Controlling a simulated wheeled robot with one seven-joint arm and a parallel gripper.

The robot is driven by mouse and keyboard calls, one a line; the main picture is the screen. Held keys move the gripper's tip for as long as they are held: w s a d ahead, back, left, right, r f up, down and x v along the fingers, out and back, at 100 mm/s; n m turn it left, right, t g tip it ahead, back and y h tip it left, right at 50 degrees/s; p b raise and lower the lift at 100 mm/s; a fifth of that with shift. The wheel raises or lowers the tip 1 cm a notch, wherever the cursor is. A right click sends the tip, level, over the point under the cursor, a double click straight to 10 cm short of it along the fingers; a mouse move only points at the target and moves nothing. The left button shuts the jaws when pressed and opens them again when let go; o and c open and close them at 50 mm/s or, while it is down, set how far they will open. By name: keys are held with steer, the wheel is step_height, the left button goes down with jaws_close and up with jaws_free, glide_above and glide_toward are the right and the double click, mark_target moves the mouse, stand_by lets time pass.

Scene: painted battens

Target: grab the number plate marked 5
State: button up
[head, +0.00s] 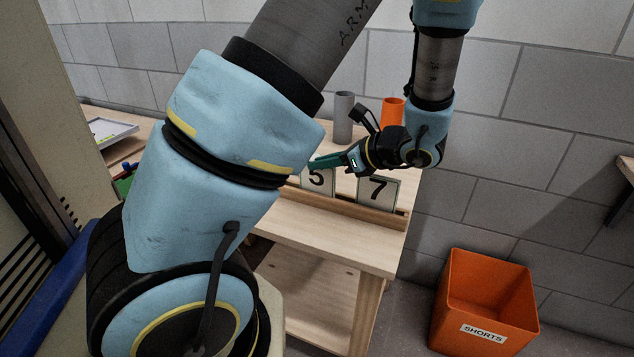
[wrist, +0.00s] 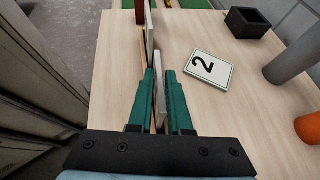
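The plate marked 5 (head: 317,181) stands upright in a wooden rail (head: 350,207) at the bench's front edge. The plate marked 7 (head: 378,189) stands to its right. My gripper (head: 326,161) reaches from the right, its teal fingers at the top of the 5 plate. In the wrist view the fingers (wrist: 161,85) are apart, one on each side of a plate seen edge-on (wrist: 158,92), which appears to be the 5. A gap shows beside it; its digit is hidden in that view. Another upright plate (wrist: 149,32) stands beyond the fingertips.
A plate marked 2 (wrist: 209,68) lies flat on the bench. A dark box (wrist: 248,23), a grey cylinder (head: 343,117) and an orange cylinder (head: 392,111) stand on it too. An orange bin labelled SHORTS (head: 486,300) is on the floor at right.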

jaws_close()
stand_by(0.8)
